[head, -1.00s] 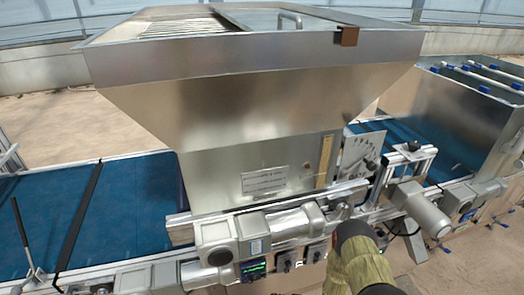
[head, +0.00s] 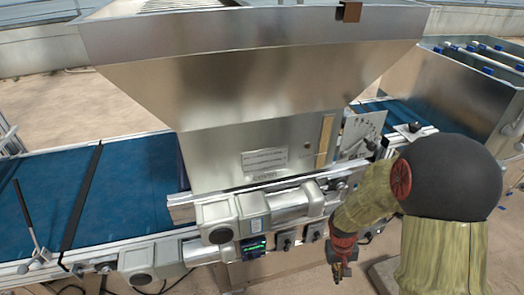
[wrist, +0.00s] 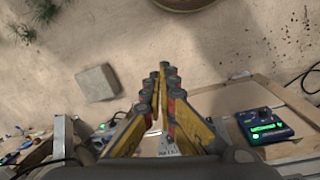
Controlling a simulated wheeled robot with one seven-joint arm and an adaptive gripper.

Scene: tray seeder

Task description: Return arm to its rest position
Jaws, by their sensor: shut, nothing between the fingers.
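My gripper (head: 342,268) shows in the head view at the lower right, in front of the seeder's motor and control row. It hangs from my bent arm, pointing down, apart from the machine. In the wrist view its yellow and black fingers (wrist: 160,95) come together at the tips, shut with nothing between them. The steel hopper (head: 250,80) of the tray seeder fills the middle of the head view. My arm hides part of the conveyor frame at the right.
A blue conveyor belt (head: 130,185) runs under the hopper. A lever (head: 26,214) stands at the left. A control box with a green display (head: 254,246) is left of my gripper. In the wrist view, a grey block (wrist: 97,83) lies on the open sandy floor.

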